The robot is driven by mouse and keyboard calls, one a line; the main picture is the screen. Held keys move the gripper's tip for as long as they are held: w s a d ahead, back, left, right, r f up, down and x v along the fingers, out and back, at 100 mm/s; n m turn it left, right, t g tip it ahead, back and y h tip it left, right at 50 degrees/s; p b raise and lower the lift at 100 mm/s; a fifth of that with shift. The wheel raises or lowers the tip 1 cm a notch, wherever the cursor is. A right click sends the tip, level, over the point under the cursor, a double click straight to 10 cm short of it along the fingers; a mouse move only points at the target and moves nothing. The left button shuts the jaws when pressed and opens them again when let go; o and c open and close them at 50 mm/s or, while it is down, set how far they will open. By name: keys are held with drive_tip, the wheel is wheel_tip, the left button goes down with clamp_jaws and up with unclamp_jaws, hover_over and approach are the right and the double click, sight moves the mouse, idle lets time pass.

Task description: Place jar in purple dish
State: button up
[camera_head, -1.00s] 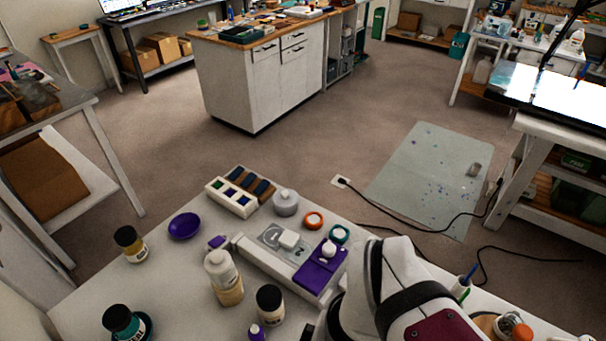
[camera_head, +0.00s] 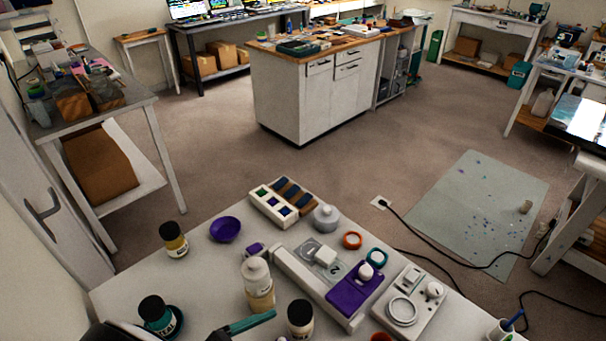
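The purple dish (camera_head: 226,230) lies on the white table, and nothing shows in it. Several jars with black lids stand near it. One with a yellowish label (camera_head: 174,241) is left of the dish. One with a teal label (camera_head: 162,317) is at the lower left, with a teal rim around its base. One with a pale label (camera_head: 300,320) is at the front. Part of my gripper (camera_head: 240,327), dark and teal, shows at the bottom edge between the teal-labelled and pale-labelled jars. Most of it is cut off, so its opening and any contact are hidden.
A palette of colour blocks (camera_head: 282,202), a grey jar (camera_head: 326,217) and a purple-ended device (camera_head: 352,290) stand farther right. The table (camera_head: 205,280) is clear between the dish and the teal-labelled jar.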

sight(297, 314)
drive_tip(key=w+d+f+n, duration=0.1)
drive_tip(key=w+f, duration=0.1)
drive_tip(key=w+d+f+n+t, duration=0.1)
drive_tip(key=w+f, duration=0.1)
drive_tip(key=w, duration=0.1)
drive_tip(key=w+d+f+n+t+y, duration=0.1)
drive_tip(key=w+d+f, duration=0.1)
drive_tip(key=w, duration=0.1)
clamp_jaws()
idle(0.6)
